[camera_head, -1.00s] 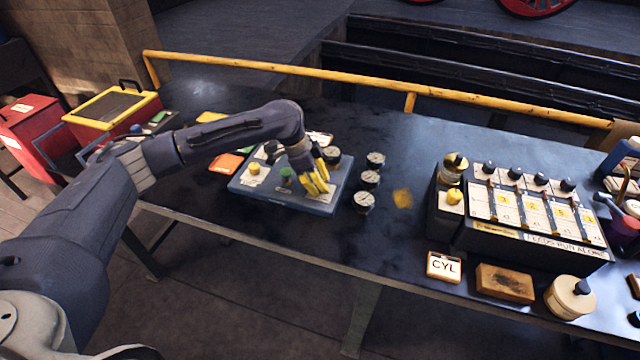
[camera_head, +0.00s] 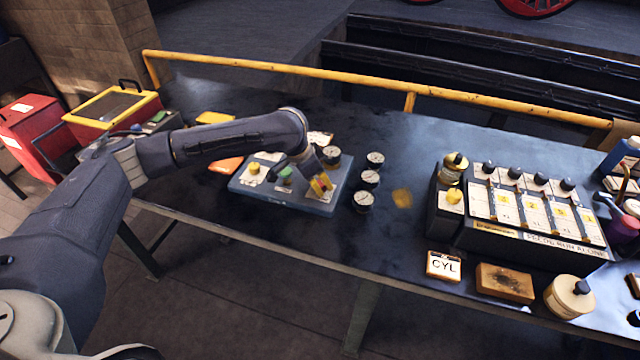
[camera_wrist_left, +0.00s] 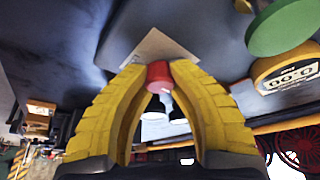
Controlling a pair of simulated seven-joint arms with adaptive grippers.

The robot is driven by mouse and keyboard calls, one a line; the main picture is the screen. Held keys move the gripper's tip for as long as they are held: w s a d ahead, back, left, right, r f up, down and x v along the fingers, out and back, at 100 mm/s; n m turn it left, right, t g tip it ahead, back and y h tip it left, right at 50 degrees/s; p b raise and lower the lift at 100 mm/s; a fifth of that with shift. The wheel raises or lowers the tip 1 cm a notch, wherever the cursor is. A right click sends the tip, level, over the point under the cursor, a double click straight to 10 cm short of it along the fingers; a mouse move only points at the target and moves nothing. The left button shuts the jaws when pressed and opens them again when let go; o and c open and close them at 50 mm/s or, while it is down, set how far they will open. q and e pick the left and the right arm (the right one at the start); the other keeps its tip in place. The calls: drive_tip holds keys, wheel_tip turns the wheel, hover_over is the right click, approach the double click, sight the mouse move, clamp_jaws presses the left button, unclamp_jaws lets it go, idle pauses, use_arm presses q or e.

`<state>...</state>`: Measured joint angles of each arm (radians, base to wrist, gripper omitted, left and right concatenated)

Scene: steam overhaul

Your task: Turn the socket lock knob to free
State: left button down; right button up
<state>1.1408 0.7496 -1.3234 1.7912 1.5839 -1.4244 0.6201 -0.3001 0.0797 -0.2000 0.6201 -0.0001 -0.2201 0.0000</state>
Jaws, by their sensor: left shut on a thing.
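My left gripper (camera_head: 322,185) is over the right part of a blue panel (camera_head: 310,207), its yellow fingers pointing down. In the left wrist view, the fingers (camera_wrist_left: 160,72) close around a red knob (camera_wrist_left: 158,74) with a pale plate (camera_wrist_left: 160,46) behind it. I take this for the socket lock knob, but I cannot read its label or turn position. In the head view the fingers mostly hide it. A yellow knob (camera_head: 253,168) and a green knob (camera_head: 286,172) sit on the panel's left part. The right gripper is not in view.
A black gauge (camera_head: 331,155) is at the panel's back. Several loose gauges (camera_head: 369,179) stand just to its right. A yellow rail (camera_head: 300,72) runs along the back.

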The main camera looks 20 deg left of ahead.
use_arm(q)
drive_tip(key=shift+d+r, duration=0.15)
drive_tip(key=shift+d, duration=0.1)
drive_tip(key=c, duration=1.3)
unclamp_jaws()
drive_tip(key=shift+w+d, duration=0.1)
drive_tip(key=shift+w, duration=0.05)
drive_tip(key=shift+c, duration=0.2)
drive_tip(key=shift+o, duration=1.4)
drive_tip(key=shift+a, duration=0.2)
drive_tip(key=shift+a, duration=0.1)
drive_tip(key=v, duration=1.1)
drive_tip(key=shift+s+r, duration=0.25)
drive_tip(key=shift+r, duration=0.1)
